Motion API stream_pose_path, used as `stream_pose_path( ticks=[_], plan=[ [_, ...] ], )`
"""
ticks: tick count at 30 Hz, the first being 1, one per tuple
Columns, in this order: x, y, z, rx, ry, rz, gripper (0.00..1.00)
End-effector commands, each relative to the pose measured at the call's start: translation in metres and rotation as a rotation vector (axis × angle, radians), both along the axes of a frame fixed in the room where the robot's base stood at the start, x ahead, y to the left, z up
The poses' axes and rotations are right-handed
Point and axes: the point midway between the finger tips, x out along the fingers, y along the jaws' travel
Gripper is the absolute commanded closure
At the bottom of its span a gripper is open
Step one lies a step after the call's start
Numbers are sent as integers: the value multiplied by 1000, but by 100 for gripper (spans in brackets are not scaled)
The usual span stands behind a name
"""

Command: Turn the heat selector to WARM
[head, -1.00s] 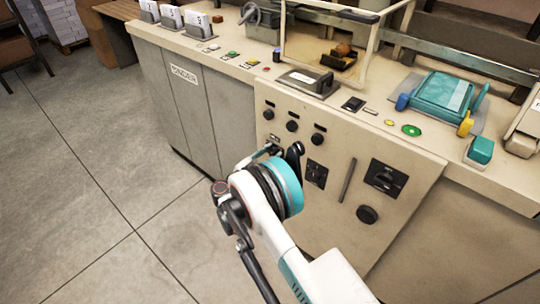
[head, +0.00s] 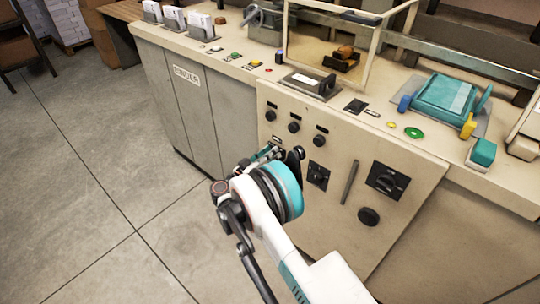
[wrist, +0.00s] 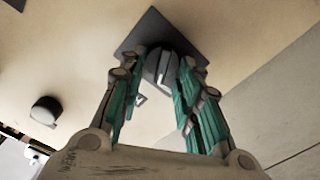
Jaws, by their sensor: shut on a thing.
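In the wrist view, a dark selector knob (wrist: 161,68) with a lighter grey edge stands on a dark square plate (wrist: 146,27). My gripper (wrist: 165,64) has one teal-and-grey finger on each side of the knob and is shut on it. Markings on the plate are not readable, so I cannot tell which setting the knob points to. In the head view, my gripper (head: 268,154) is at the left part of the beige front panel (head: 335,205). My wrist hides the knob there.
The panel also holds small black knobs (head: 294,127), a square switch plate (head: 318,176), a vertical handle (head: 349,182), a larger dark selector (head: 387,181) and a round knob (head: 368,216). A teal device (head: 447,95) stands on the counter. The floor (head: 90,200) at left is clear.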

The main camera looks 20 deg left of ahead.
Motion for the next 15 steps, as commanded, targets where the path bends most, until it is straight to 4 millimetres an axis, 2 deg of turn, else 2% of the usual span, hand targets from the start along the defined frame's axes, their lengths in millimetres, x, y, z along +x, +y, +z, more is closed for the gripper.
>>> stream_pose_path(
  ticks=[6,15],
  plan=[
    [0,2,0,-112,48,2,93],
    [0,2,0,-188,79,3,93]
  ],
)
